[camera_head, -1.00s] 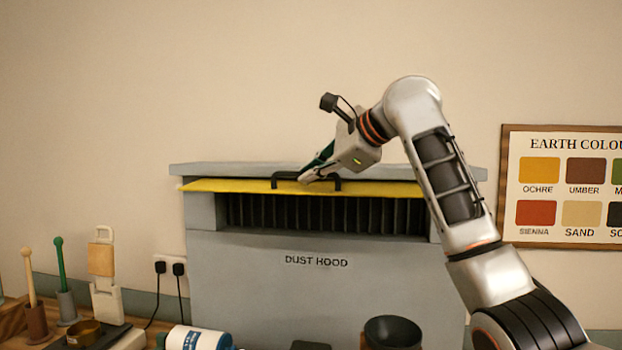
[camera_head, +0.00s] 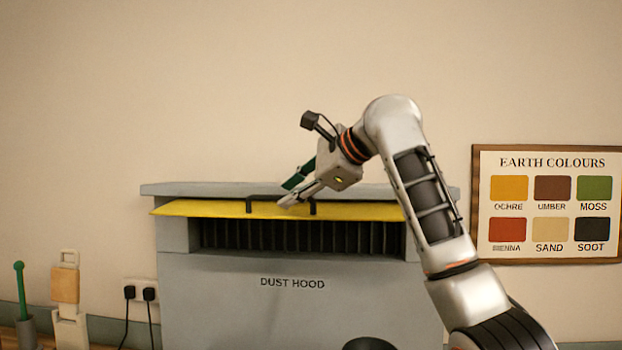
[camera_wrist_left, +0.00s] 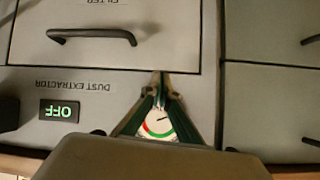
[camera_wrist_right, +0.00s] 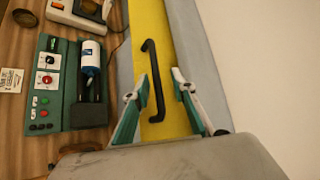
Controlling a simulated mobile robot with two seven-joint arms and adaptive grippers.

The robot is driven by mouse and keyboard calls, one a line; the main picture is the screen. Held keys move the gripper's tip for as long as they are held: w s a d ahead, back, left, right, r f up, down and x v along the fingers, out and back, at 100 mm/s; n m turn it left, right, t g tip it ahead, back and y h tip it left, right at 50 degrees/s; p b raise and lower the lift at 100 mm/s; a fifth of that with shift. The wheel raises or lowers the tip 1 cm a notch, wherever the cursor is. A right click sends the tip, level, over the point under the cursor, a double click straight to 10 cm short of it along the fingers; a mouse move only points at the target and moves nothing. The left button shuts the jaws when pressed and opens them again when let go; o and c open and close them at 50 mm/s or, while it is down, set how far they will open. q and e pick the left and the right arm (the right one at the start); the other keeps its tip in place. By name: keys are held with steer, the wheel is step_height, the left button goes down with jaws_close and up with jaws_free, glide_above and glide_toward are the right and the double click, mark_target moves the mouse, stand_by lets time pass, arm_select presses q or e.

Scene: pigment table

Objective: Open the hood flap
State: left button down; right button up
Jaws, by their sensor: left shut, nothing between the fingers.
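The yellow hood flap (camera_head: 180,208) stands out, nearly level, from the top front of the grey dust hood (camera_head: 300,315). The dark slatted opening (camera_head: 290,237) shows below it. A black bar handle (camera_head: 264,198) is on the flap; it also shows in the right wrist view (camera_wrist_right: 151,62). My right gripper (camera_head: 289,192) is open at the handle. In the right wrist view its fingertips (camera_wrist_right: 156,86) lie either side of the bar, with gaps visible; I cannot tell their depth. My left gripper (camera_wrist_left: 160,76) is shut and empty in front of the dust extractor panel, outside the head view.
A colour chart (camera_head: 545,205) hangs on the wall at the right. Plugs (camera_head: 140,293) and a green-handled tool (camera_head: 20,290) are at the lower left. In the left wrist view are a drawer handle (camera_wrist_left: 92,36), an OFF display (camera_wrist_left: 60,111) and a gauge (camera_wrist_left: 158,122).

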steer(key=v, duration=1)
steer(key=shift+d, duration=0.15)
